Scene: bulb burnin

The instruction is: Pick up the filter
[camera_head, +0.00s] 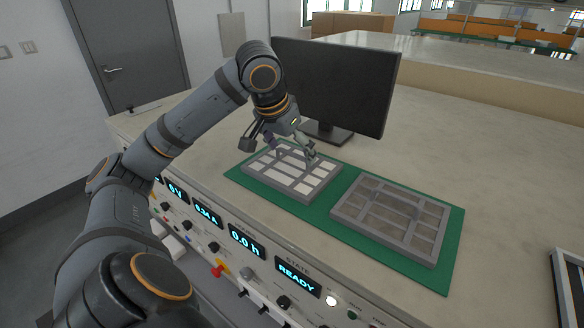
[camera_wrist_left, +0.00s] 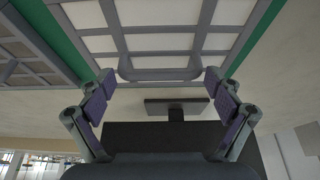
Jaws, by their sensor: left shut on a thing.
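Two grey framed filters with handles lie side by side on a green mat. The left filter (camera_head: 293,183) has white panels, and the right filter (camera_head: 385,232) has dull brownish panels. My left gripper (camera_head: 294,157) is at the white filter and shut on its handle. In the left wrist view the fingers of my left gripper (camera_wrist_left: 162,76) sit at the two ends of the grey handle (camera_wrist_left: 160,75). The white filter appears to rest on the mat, though any small gap under it cannot be told. My right gripper is not in view.
The green mat (camera_head: 453,240) lies on a pale bench (camera_head: 480,150). A black monitor (camera_head: 340,85) stands close behind the white filter. The bench front carries lit displays (camera_head: 297,277), knobs and buttons. A dark-framed tray (camera_head: 568,285) is at the right edge.

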